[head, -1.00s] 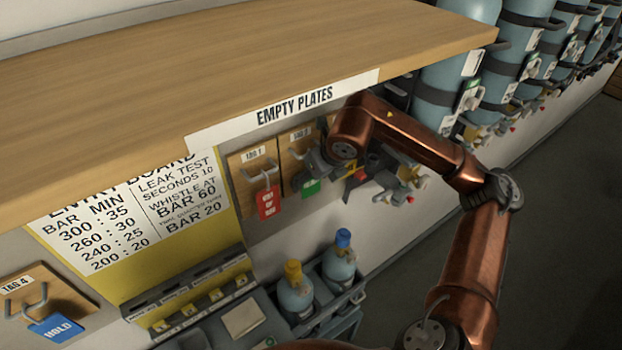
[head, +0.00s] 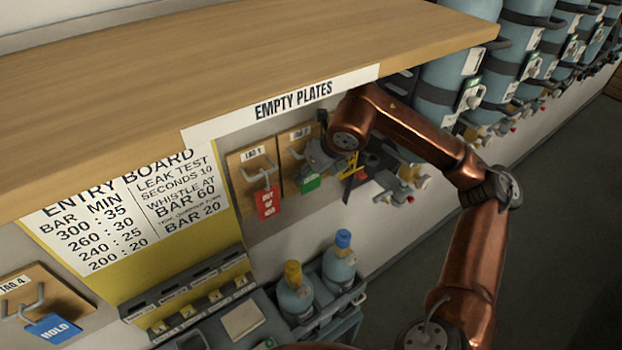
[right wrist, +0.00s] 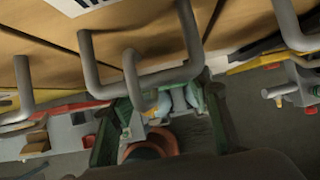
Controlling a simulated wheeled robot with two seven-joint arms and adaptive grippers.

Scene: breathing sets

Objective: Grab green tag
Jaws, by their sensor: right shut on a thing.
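The green tag (head: 311,184) hangs at the second hook board (head: 297,150), under the wooden shelf. My right gripper (head: 308,171) is at the tag's upper part, shut on it, close to the hook. The gripper and wrist hide part of the tag and most of that hook. In the right wrist view a grey U-shaped hook (right wrist: 145,80) fills the middle, close to the camera, with dark green parts below it; I cannot tell there which is tag and which is finger. My left gripper is not in view.
A red tag (head: 268,202) hangs on the hook board just left. A blue HOLD tag (head: 52,328) hangs at lower left. The wooden shelf (head: 240,80) overhangs the hooks. Two small bottles (head: 340,265) stand below; large cylinders (head: 450,80) line the wall at right.

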